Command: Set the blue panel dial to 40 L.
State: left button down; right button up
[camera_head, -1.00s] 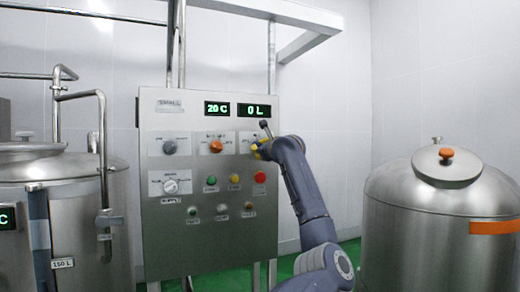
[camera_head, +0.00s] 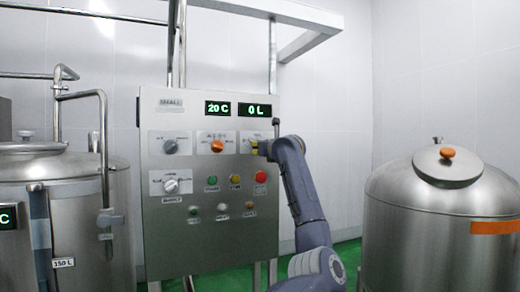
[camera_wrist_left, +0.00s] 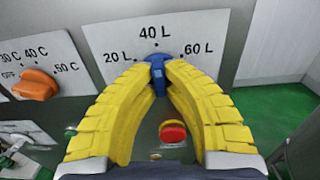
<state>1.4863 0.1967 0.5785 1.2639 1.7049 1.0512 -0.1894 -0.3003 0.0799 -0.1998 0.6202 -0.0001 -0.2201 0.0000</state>
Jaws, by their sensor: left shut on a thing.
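The blue dial (camera_wrist_left: 158,75) is on the grey control panel (camera_head: 160,240), with marks for 20 L, 40 L and 60 L around it. Its top end points up, close to the 40 L mark. My left gripper (camera_wrist_left: 157,80) is shut on the blue dial, with one yellow finger on each side. The green display (camera_head: 254,110) above reads 0 L. My right gripper is not in view.
An orange dial (camera_head: 217,146) sits left of the gripper, and a red button (camera_head: 261,177) just below it. Grey and white dials, further buttons and a 20 C display (camera_head: 217,108) share the panel. Steel tanks stand on the left (camera_head: 90,215) and right (camera_head: 415,235).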

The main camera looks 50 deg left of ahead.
pick_arm(q)
jog(key=shift+r, duration=0.1)
jog(key=c, duration=1.5)
grip_release()
jog(key=shift+o, duration=0.2)
jog(key=v, duration=1.2)
